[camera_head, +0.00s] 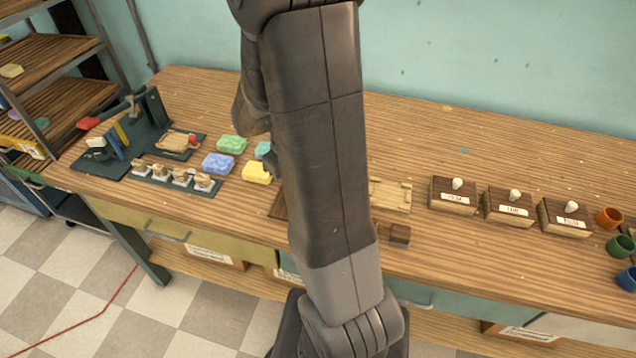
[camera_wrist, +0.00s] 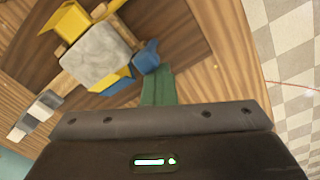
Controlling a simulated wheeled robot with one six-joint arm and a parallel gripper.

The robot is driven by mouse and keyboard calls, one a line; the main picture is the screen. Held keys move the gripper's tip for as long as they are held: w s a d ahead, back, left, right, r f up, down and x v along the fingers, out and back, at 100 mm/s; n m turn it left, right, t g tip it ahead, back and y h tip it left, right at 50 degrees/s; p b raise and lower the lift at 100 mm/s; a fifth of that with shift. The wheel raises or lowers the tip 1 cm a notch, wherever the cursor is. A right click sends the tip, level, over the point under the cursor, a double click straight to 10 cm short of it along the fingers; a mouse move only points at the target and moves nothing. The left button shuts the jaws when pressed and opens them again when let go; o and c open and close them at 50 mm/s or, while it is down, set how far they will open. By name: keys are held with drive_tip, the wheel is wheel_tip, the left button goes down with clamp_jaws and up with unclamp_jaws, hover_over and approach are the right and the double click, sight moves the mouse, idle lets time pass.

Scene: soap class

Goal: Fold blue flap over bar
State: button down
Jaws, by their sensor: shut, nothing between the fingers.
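In the wrist view a grey-white bar (camera_wrist: 95,53) lies on a wrapper with yellow and blue parts. A yellow flap (camera_wrist: 70,22) stands out at its upper left. A blue flap (camera_wrist: 145,60) sticks out at the bar's right end, apart from its top face. More blue shows along the bar's lower edge. My gripper (camera_wrist: 156,72) is shut and empty, its green fingers at the blue flap; I cannot tell whether they touch. In the head view my arm hides the bar, the wrapper and my gripper.
The wrapper lies on a dark wooden board (camera_wrist: 190,50). In the head view the bench holds green (camera_head: 231,145), blue (camera_head: 218,163) and yellow soaps (camera_head: 257,173) to the left. Wooden boxes (camera_head: 453,195) with white knobs and coloured cups (camera_head: 609,218) stand right. The back right is clear.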

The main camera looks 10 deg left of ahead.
drive_tip(key=shift+s+d+f, duration=0.45)
drive_tip(key=shift+d+f, duration=0.3)
drive_tip(key=shift+d, duration=0.05)
drive_tip(key=shift+w, duration=0.3)
wheel_tip(320, 180, up, 8)
drive_tip(key=a+p, duration=0.1)
drive_tip(key=p, duration=0.4)
drive_tip(key=shift+f+p, duration=0.2)
drive_tip(key=shift+p, duration=0.15)
drive_tip(key=shift+w+f, duration=0.1)
drive_tip(key=shift+f, duration=0.05)
drive_tip(key=f+b, duration=0.3)
drive_tip(key=f, duration=0.1)
drive_tip(key=f+b, duration=0.2)
drive_tip(key=shift+d+f+b, duration=0.3)
drive_tip(key=shift+d+f, duration=0.1)
drive_tip(key=shift+r, duration=0.1)
